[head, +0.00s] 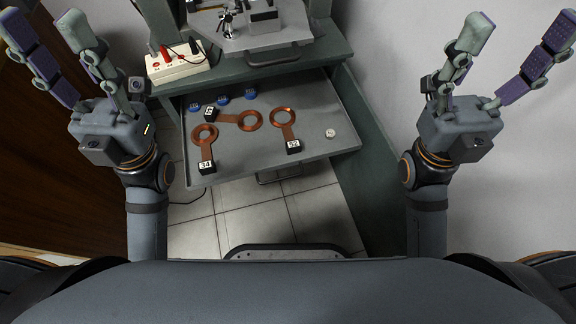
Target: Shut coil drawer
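The coil drawer (262,150) is pulled out from the grey-green cabinet (345,75) in the middle of the head view. Three copper coils with dark labelled ends lie in it: one at the left (205,135), one lying sideways in the middle (248,121) and one at the right (284,117). My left gripper (48,35) is raised at the upper left, fingers spread, open and empty, left of the drawer. My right gripper (510,42) is raised at the upper right, also open and empty, well away from the drawer.
Blue small items (223,99) and a pale round piece (331,133) also lie in the drawer. Above it, the cabinet top bears a metal apparatus (262,22) and a white box with red and black plugs (176,62). Tiled floor (255,220) shows in front. A brown panel (35,165) stands left.

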